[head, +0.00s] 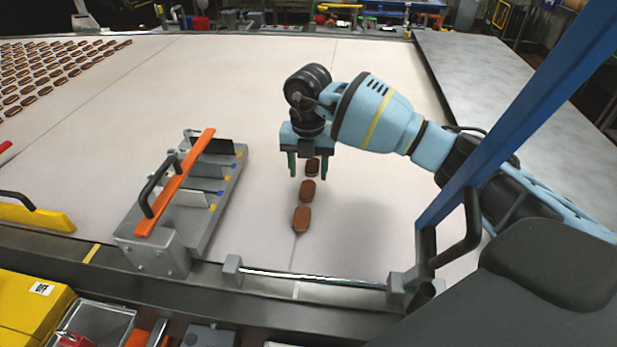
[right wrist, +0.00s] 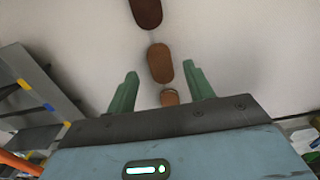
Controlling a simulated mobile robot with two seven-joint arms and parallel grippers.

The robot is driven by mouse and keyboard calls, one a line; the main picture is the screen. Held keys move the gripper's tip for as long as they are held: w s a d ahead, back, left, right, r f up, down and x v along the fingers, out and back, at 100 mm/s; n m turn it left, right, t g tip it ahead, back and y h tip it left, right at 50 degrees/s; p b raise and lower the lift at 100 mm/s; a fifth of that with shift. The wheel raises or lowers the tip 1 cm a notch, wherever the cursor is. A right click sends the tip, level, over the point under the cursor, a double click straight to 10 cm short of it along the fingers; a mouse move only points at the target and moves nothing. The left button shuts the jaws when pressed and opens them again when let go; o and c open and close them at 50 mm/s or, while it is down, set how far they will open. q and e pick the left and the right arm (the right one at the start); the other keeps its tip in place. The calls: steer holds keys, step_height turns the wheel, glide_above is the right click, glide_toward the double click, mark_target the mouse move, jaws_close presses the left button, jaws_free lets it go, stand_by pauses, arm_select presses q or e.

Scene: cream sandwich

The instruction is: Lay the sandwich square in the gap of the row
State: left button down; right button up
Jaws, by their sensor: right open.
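Three brown oval sandwiches lie in a line on the pale belt in the head view: a near one (head: 301,219), a middle one (head: 307,190) and a far one (head: 312,168). My right gripper (head: 308,172) is open, pointing down over the far end of this line. In the right wrist view its green fingers (right wrist: 161,73) stand apart with nothing clamped between them. That view shows a dark sandwich (right wrist: 146,12), a lighter one (right wrist: 159,63) and part of another (right wrist: 169,97), cut off by the gripper body. I cannot make out a clear gap. My left gripper is not in view.
A grey metal fixture with dividers and an orange bar (head: 175,183) stands left of the line. Many sandwiches (head: 50,70) lie in rows at far left. A metal rod (head: 312,280) crosses the near edge. A blue post (head: 530,108) rises at right. The belt between is clear.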

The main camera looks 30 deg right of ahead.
mark_target(308, 186)
step_height(308, 186, up, 8)
steer(key=shift+r, duration=0.25)
stand_by(0.5)
